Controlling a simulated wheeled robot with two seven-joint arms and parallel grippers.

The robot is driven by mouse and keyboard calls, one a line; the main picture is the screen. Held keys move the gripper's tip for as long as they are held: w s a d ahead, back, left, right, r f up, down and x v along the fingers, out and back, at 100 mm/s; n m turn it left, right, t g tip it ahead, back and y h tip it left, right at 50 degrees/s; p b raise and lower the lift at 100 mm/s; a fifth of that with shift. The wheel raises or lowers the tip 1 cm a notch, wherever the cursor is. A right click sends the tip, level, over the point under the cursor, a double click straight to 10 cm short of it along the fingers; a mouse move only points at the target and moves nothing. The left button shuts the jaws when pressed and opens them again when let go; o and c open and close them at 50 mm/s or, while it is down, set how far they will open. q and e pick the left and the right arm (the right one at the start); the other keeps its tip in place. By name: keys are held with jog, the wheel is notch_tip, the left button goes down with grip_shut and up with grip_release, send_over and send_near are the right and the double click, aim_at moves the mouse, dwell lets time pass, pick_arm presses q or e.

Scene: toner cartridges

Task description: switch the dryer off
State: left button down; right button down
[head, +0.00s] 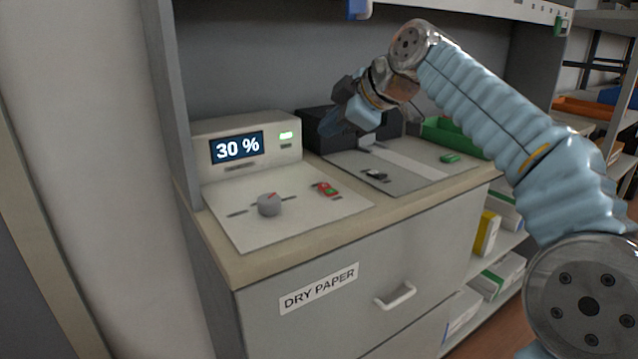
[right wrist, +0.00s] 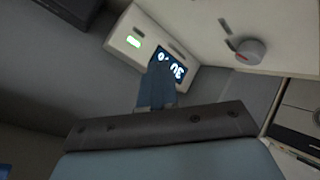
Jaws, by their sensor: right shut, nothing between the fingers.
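The dryer (head: 215,170) is a cream box at the left of the counter, with a display (head: 237,148) reading 30 % and a lit green lamp (head: 286,136). On its light front panel are a grey round knob (head: 269,205) with a red mark and a small red and green switch piece (head: 326,189). In the right wrist view the display (right wrist: 172,66), green lamp (right wrist: 134,42) and knob (right wrist: 249,51) also show. My right gripper (head: 338,122) is shut and empty, held above the counter to the right of the dryer, apart from the panel. My left gripper is not in view.
A black machine (head: 314,130) with a grey panel (head: 408,178) stands right of the dryer. A green tray (head: 455,138) is farther right. Below is a drawer labelled DRY PAPER (head: 318,287) with a handle (head: 396,296). A grey side wall (head: 168,100) bounds the left.

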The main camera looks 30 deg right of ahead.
jog(key=shift+f, duration=0.1)
jog(key=b, duration=0.3)
send_over(327, 188)
jog(key=f, duration=0.7)
jog(key=shift+s+f, duration=0.1)
jog(key=shift+s, duration=0.1)
jog(key=shift+w+f+b, duration=0.1)
jog(key=shift+f+b, duration=0.4)
jog(key=shift+f, duration=0.25)
dwell(0.8)
jog(key=shift+f+b, duration=0.4)
jog(key=shift+f+b, duration=0.3)
jog(key=shift+b, duration=0.05)
dwell(0.5)
jog(key=shift+r, duration=0.15)
jog(key=shift+r+p, duration=0.55)
jog(key=shift+r, duration=0.1)
